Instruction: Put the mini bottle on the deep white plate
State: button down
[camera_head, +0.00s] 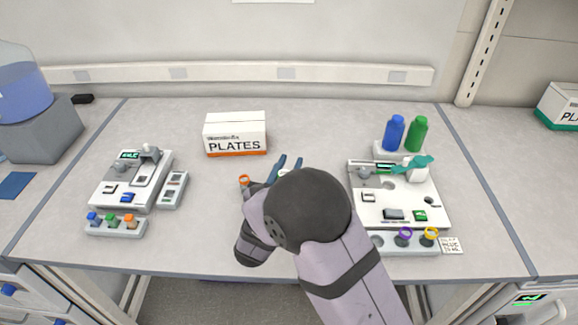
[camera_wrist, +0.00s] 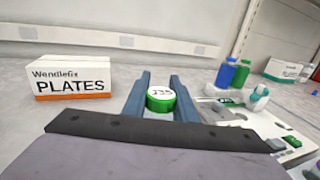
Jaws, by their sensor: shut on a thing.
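My gripper (camera_head: 288,165) reaches over the middle of the bench, between the two workstations. In the wrist view its two blue fingers (camera_wrist: 160,80) are shut on a small round item with a green side and a white top (camera_wrist: 160,101) marked with dark characters, apparently the mini bottle. In the head view a pale bit of it (camera_head: 284,172) shows by the fingers; my arm hides the rest. I cannot surely pick out the deep white plate; a small white-topped block (camera_head: 369,197) lies on the right station, and my arm hides some of the bench.
A PLATES box (camera_head: 236,134) stands behind and left of my gripper. Blue (camera_head: 393,133) and green (camera_head: 416,134) bottles stand at the back right. The right station (camera_head: 425,190) carries a teal-handled device (camera_head: 414,167). The left station (camera_head: 110,170) is well apart.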

jog(key=shift+f, duration=0.3)
jog(key=shift+f, duration=0.15)
jog(key=c, duration=1.4)
grip_release()
jog(key=shift+c, duration=0.2)
jog(key=b+v, duration=0.4)
jog(key=v, duration=0.8)
